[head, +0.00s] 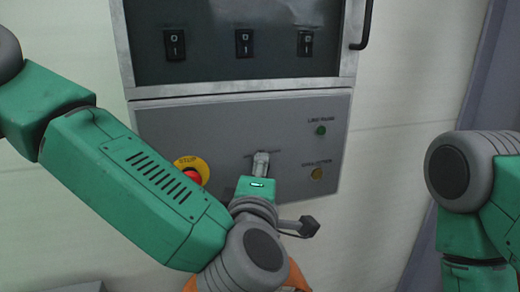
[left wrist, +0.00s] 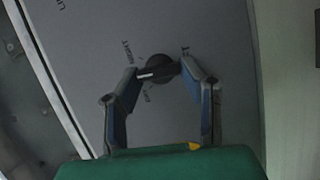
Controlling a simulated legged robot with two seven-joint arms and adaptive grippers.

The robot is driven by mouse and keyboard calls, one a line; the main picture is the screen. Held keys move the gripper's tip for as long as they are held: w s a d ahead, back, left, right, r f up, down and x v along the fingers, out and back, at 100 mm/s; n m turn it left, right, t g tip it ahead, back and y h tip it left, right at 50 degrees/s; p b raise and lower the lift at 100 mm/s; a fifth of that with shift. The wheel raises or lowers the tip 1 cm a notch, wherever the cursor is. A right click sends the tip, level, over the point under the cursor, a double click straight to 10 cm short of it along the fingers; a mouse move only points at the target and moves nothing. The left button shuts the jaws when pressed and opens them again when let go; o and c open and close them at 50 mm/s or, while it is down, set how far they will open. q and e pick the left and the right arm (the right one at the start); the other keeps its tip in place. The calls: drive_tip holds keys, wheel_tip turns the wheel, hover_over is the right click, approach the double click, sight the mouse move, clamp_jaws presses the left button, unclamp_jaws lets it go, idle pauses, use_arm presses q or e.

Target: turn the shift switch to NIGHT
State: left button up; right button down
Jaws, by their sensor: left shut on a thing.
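The shift switch (left wrist: 160,71) is a dark round knob with a bar handle on the grey panel (left wrist: 85,50). Another label at upper right is partly hidden by a finger. My left gripper (left wrist: 161,73) is shut on the handle, one finger at each end. In the head view my left gripper (head: 261,163) reaches the panel's middle and hides the switch. My right gripper is out of view.
A red emergency button (head: 192,176) on a yellow disc is close left of my left gripper. A green lamp (head: 320,130) and a yellow button (head: 317,173) are on the right. Several black rocker switches (head: 244,43) sit above, with a black door handle (head: 364,25).

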use_arm(q)
drive_tip(key=m+g+p, duration=0.1)
drive_tip(key=m+p, duration=0.2)
drive_tip(key=p, duration=0.2)
drive_tip(key=m+g+y+p, duration=0.1)
drive_tip(key=m+g+p, duration=0.1)
drive_tip(key=p, duration=0.4)
drive_tip(key=shift+s+d+f+m, duration=0.1)
drive_tip(key=shift+s+d+m, duration=0.1)
drive_tip(key=shift+m, duration=0.6)
drive_tip(key=shift+f+y, duration=0.1)
drive_tip(key=shift+y, duration=0.3)
drive_tip(key=o, duration=1.1)
drive_tip(key=shift+o, duration=0.2)
drive_tip(key=shift+w+d, duration=0.1)
drive_tip(key=shift+w, duration=0.1)
drive_tip(key=shift+r, duration=0.25)
